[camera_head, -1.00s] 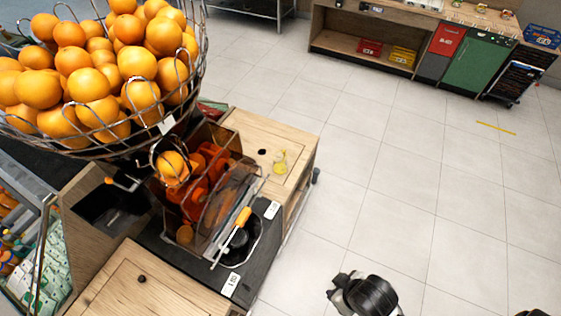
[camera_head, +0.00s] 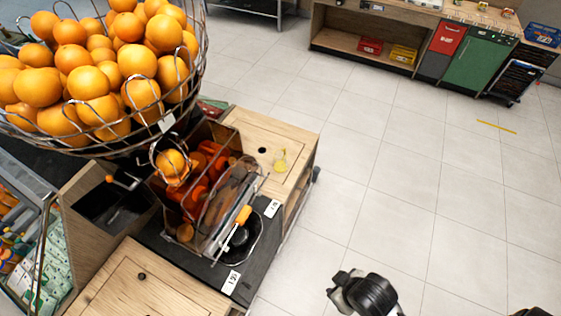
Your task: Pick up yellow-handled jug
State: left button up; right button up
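Part of one of my arms shows at the bottom, over the floor and well apart from the counter. A dark bit of my body shows at the bottom right edge. No gripper fingers are visible.
A wire basket full of oranges (camera_head: 95,75) sits above the juicer at the upper left. Another wooden counter top (camera_head: 140,285) lies at the lower left. The tiled floor (camera_head: 400,160) right of the counter is open. A bench with a green cabinet (camera_head: 478,62) stands far back.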

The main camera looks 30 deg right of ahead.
pick_arm(q)
jog(key=o, duration=1.2)
